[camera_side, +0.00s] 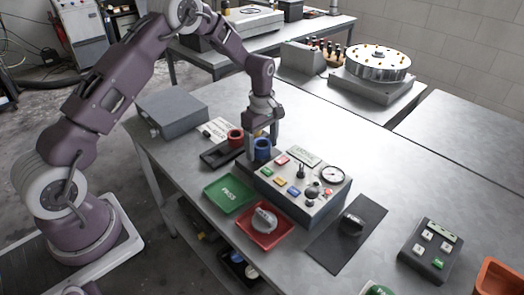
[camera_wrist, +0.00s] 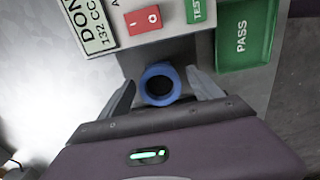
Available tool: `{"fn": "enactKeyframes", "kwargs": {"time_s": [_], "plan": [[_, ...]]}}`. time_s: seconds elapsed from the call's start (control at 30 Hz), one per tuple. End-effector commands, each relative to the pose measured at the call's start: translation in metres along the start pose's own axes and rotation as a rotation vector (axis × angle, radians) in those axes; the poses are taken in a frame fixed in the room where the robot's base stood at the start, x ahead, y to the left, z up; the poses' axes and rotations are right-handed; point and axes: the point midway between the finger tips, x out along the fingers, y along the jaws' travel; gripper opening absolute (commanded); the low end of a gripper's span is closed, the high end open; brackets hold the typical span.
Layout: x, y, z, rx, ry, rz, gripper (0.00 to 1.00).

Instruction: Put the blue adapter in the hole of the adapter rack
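The blue adapter (camera_side: 262,149) is a short ring with a dark bore. It is upright beside the left end of the console, and its bore (camera_wrist: 160,87) faces the camera in the wrist view. My gripper (camera_side: 263,134) points down over it, with one finger on each side. In the wrist view narrow gaps show between the fingers (camera_wrist: 160,90) and the adapter, so the gripper looks open around it. The adapter's base is hidden. The dark adapter rack (camera_side: 215,156) lies just left of it in the side view, with a red adapter (camera_side: 235,138) at its right end.
The console (camera_side: 318,205) with buttons and a dial stands close right of my gripper. A green PASS tray (camera_side: 228,194) and a red tray (camera_side: 280,236) holding a grey part lie in front. A grey box (camera_side: 172,113) stands behind left. Bare table lies behind the console.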

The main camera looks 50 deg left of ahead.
Motion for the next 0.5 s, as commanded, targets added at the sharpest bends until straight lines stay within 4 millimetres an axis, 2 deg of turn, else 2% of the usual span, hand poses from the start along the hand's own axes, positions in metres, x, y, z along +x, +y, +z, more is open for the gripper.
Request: {"fn": "enactKeyframes", "kwargs": {"time_s": [0.03,0.33,0.5], "plan": [[-0.0002,0.0000,0.0000,0.000,0.000,0.000,0.65],[-0.0005,0.0000,0.0001,0.001,0.000,0.000,0.07],[-0.0009,0.0001,0.0001,0.001,0.000,0.000,0.06]]}}
